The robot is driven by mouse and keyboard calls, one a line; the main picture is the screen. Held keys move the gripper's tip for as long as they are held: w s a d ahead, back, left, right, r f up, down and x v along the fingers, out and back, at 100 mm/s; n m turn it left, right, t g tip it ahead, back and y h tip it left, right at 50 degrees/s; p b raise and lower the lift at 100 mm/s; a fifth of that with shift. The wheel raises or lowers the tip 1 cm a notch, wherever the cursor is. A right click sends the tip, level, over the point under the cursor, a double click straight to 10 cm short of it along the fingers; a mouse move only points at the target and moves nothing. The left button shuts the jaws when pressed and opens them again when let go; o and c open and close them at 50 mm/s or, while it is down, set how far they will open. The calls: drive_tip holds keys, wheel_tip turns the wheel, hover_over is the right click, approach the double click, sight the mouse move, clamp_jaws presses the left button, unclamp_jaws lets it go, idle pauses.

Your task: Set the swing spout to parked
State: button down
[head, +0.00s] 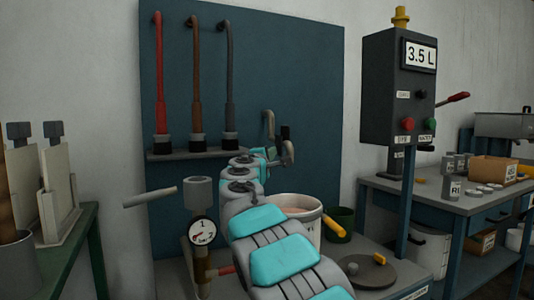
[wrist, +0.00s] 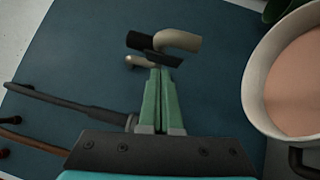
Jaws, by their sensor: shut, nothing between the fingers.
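A beige curved pipe with black parts, which looks like the swing spout (head: 290,152), stands out from the blue wall panel. In the wrist view the spout (wrist: 180,40) bends over just beyond my fingertips, with a black piece at its left and another below it. My gripper (wrist: 160,72) is shut and empty, its green fingers pressed together. Its tips appear close to the lower black piece; I cannot tell if they touch. In the head view my gripper (head: 274,151) is small and partly hidden behind my wrist.
A white bucket (head: 308,216) of pinkish liquid stands right of my arm; it fills the right of the wrist view (wrist: 255,75). Red, brown and grey hoses (head: 229,80) hang at left. A control box (head: 387,75) reads 3.5 L. A gauge (head: 202,232) stands at front left.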

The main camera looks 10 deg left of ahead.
sight(286, 146)
drive_tip(key=shift+w+d+r, duration=0.2)
drive_tip(key=shift+w+d, duration=0.25)
drive_tip(key=shift+d, duration=0.3)
drive_tip(key=shift+w+d+r, duration=0.2)
drive_tip(key=shift+w+d, duration=0.25)
drive_tip(key=shift+d, duration=0.25)
drive_tip(key=shift+d, duration=0.15)
